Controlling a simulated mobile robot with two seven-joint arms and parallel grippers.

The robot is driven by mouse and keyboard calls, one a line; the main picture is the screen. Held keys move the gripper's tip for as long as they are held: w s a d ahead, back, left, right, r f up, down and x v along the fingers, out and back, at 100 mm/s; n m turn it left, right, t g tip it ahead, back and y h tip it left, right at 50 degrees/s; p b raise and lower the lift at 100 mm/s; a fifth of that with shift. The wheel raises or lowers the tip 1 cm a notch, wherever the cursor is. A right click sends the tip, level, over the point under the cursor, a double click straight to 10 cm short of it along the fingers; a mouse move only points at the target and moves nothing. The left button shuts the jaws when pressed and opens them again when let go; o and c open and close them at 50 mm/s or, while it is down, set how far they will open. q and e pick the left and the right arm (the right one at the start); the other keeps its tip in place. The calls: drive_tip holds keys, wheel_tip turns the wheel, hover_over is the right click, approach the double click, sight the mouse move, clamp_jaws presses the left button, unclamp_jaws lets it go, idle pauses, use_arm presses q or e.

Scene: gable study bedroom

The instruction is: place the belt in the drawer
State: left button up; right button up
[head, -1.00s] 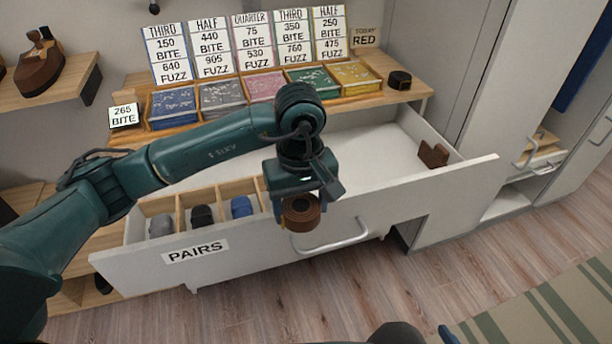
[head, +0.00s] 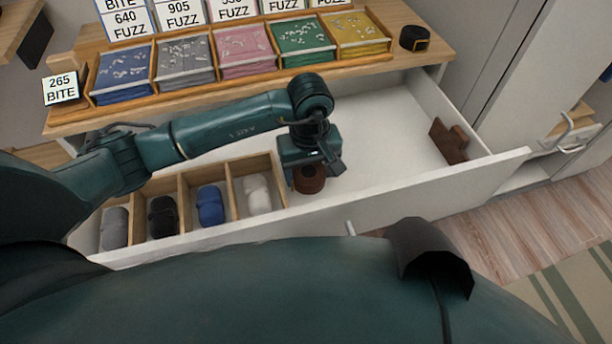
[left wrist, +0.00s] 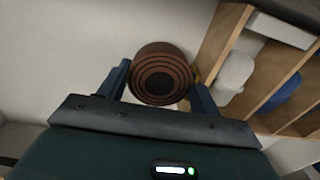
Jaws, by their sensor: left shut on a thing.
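The belt (head: 309,181) is a brown rolled coil. My left gripper (head: 309,170) is shut on it, and the coil's spiral end shows between the two fingers in the left wrist view (left wrist: 157,76). The gripper and belt are over the open white drawer (head: 385,130), close behind its front panel and just right of the divided sock compartments. I cannot tell whether the belt touches the drawer floor. My right gripper is not in view.
Wooden compartments (head: 230,183) at the drawer's left hold rolled socks. A brown object (head: 449,141) stands at its right end. The drawer's middle is bare. Above are a desktop with coloured trays (head: 243,53) and a black coil (head: 414,38).

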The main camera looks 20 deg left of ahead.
sight(309, 183)
use_arm(q)
drive_tip(key=shift+w+f, duration=0.1)
drive_tip(key=shift+f, duration=2.1)
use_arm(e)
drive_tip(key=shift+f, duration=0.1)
use_arm(q)
drive_tip(key=o, duration=0.6)
drive_tip(key=shift+f, duration=0.15)
drive_tip(key=shift+o, duration=0.9)
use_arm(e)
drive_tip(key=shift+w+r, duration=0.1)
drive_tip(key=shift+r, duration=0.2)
use_arm(q)
drive_tip(key=shift+r, duration=0.25)
wheel_tip(309, 183, up, 11)
drive_tip(key=shift+f, duration=0.2)
drive_tip(key=shift+r, duration=0.65)
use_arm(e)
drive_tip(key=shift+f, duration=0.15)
